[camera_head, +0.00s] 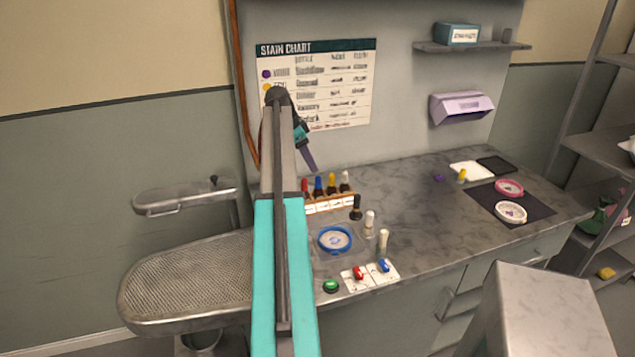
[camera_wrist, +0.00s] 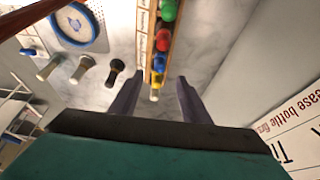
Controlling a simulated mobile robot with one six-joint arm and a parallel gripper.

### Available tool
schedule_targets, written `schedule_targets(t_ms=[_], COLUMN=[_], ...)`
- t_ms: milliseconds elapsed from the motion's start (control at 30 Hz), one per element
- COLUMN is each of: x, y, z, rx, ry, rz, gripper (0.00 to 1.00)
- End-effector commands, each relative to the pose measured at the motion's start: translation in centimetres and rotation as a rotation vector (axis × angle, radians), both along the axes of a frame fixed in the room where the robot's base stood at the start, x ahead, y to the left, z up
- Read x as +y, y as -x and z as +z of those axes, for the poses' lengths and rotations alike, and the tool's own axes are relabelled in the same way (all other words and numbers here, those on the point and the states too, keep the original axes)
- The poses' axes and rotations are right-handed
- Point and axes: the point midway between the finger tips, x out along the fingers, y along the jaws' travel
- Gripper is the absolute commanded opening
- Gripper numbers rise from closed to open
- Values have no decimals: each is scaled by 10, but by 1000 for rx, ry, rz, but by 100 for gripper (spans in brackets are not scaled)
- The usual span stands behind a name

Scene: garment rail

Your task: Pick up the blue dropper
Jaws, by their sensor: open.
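The blue dropper (camera_head: 318,186) stands in a wooden rack (camera_head: 330,205) at the back of the counter, between a red dropper (camera_head: 305,187) and a yellow one (camera_head: 332,183). In the wrist view the blue dropper (camera_wrist: 159,60) shows just beyond the yellow top, roughly in line with the gap between my fingers. My gripper (camera_head: 308,160) is open and empty, above and behind the rack near the wall. Its two purple fingers (camera_wrist: 158,95) are apart, with nothing between them that I can see touching. The lower part of the blue dropper is hidden.
A white-topped dropper (camera_head: 345,180) ends the row; a green one (camera_wrist: 168,10) stands beyond the red. Separate bottles (camera_head: 369,222), a blue round dish (camera_head: 335,239) and cards with red and blue pieces (camera_head: 359,273) lie in front. The wall chart (camera_head: 340,85) is close behind my gripper.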

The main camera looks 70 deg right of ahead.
Motion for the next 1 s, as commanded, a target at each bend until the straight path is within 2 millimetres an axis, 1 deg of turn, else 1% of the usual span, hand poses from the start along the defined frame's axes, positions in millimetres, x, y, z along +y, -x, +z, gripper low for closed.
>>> schedule_targets(t_ms=[100, 300, 767, 867, 1000], x=[-3, -7, -8, -9, -11], y=[5, 9, 9, 11, 15], z=[-14, -30, -33, -36, -46], rx=[1, 0, 0, 0, 1], ry=[-2, -2, -1, -1, -3], rz=[0, 1, 2, 2, 1], gripper=[42, 42, 42, 42, 42])
